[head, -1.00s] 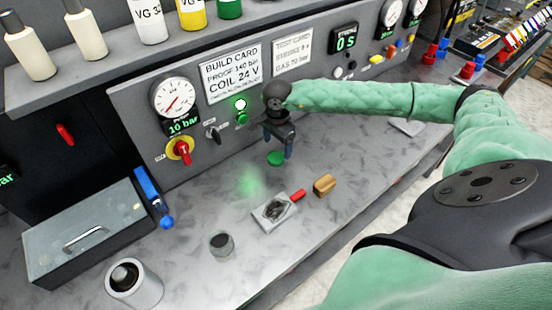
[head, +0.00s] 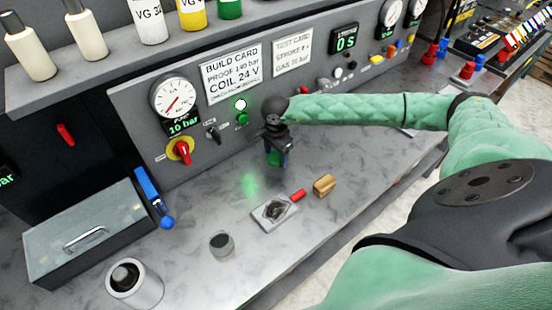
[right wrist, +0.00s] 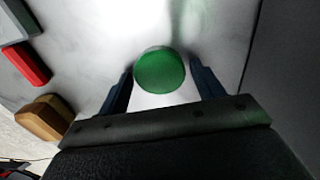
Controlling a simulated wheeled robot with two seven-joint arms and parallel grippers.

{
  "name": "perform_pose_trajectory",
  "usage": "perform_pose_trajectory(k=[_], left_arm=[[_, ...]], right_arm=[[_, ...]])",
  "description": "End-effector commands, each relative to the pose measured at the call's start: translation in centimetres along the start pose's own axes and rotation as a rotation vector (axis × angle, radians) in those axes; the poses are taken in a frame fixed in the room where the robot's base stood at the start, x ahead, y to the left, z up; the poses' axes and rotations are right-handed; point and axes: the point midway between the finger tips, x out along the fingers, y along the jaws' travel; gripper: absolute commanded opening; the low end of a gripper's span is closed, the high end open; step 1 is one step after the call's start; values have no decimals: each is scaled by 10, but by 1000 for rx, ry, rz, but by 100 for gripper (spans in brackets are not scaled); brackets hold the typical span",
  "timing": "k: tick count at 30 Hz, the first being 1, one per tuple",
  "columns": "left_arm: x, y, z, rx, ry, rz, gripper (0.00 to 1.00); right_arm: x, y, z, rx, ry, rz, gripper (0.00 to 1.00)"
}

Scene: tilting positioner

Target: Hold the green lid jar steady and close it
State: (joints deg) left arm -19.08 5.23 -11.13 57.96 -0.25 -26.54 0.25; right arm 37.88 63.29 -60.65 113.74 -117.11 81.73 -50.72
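The round green lid (head: 274,160) lies on the bench below the panel, partly hidden by my right gripper. In the right wrist view the lid (right wrist: 160,71) sits between the two blue fingers of my right gripper (right wrist: 162,80), with a gap on each side. The gripper (head: 277,157) is open and points down at the bench. A small grey jar (head: 222,245) with a dark top stands upright at the front of the bench, apart from the lid. My left gripper is not in view.
A grey plate with a dark patch (head: 273,212), a red piece (head: 298,195) and a tan block (head: 324,185) lie between. A metal cup (head: 135,286) and a lidded grey box (head: 85,235) stand left. The gauge panel (head: 215,135) rises close behind.

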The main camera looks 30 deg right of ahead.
Motion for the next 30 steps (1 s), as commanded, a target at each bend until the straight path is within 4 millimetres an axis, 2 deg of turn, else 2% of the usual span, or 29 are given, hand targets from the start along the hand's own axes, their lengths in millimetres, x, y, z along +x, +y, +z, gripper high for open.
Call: perform_pose_trajectory(k=[1, 5, 17, 20, 30], left_arm=[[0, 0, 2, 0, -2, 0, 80], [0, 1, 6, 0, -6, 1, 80], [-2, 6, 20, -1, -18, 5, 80], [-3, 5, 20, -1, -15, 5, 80], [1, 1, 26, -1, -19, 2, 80]], right_arm=[[0, 0, 0, 0, 0, 0, 57], [0, 0, 0, 0, 0, 0, 33], [-5, 0, 0, 0, 0, -1, 33], [-16, -1, 0, 0, -1, -3, 33], [-76, -1, 0, 0, 0, -3, 33]])
